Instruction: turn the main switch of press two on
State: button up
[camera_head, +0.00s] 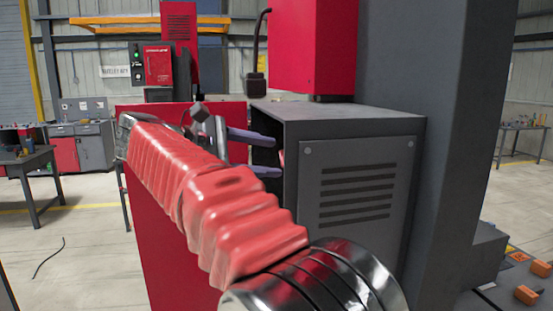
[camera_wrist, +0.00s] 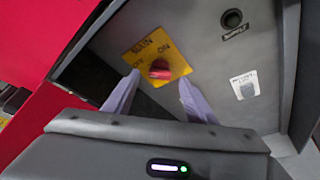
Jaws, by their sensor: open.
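The main switch is a red knob (camera_wrist: 160,68) on a yellow plate (camera_wrist: 178,64) marked MAIN, OFF and ON, on a grey panel in the wrist view. I cannot tell clearly which mark the knob points to. My gripper (camera_wrist: 158,78) is open, with a pale purple finger on either side of the knob in the picture. Contact with the knob does not show.
On the same panel are a round dark fitting (camera_wrist: 232,18) and a small white-labelled switch (camera_wrist: 245,86). A red panel (camera_head: 165,240) stands beneath my arm. A grey column (camera_head: 425,80) rises behind the cabinet. Floor at the left is mostly clear, with a dark cable (camera_head: 48,258).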

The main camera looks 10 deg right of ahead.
aim_at(281, 159)
jog(key=shift+x, duration=1.55)
jog(key=shift+c, duration=0.6)
jog(key=c, duration=0.9)
